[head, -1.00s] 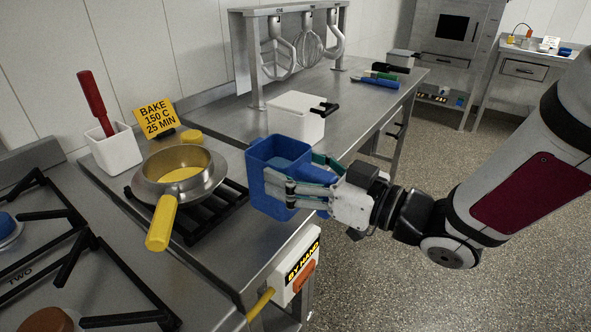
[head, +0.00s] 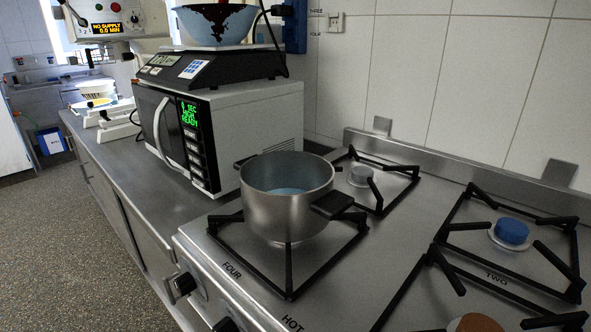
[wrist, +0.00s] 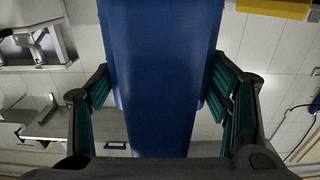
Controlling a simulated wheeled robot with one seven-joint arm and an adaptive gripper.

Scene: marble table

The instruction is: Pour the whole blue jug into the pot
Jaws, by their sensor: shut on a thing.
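A steel pot (head: 270,205) with dark handles stands on the front-left burner of the stove in the head view. A pale blue content shows low inside it. The blue jug (wrist: 160,75) fills the middle of the wrist view. My gripper (wrist: 162,100) is shut on the jug, with one teal-padded finger on each side. The gripper and jug are outside the head view now, so their place relative to the pot cannot be told. The jug's opening and its contents are hidden.
A microwave (head: 225,135) stands left of the pot, with a black scale (head: 195,70) and a speckled bowl (head: 217,25) stacked on it. Raised burner grates (head: 510,225) lie to the right. The counter strip (head: 130,170) before the microwave is clear.

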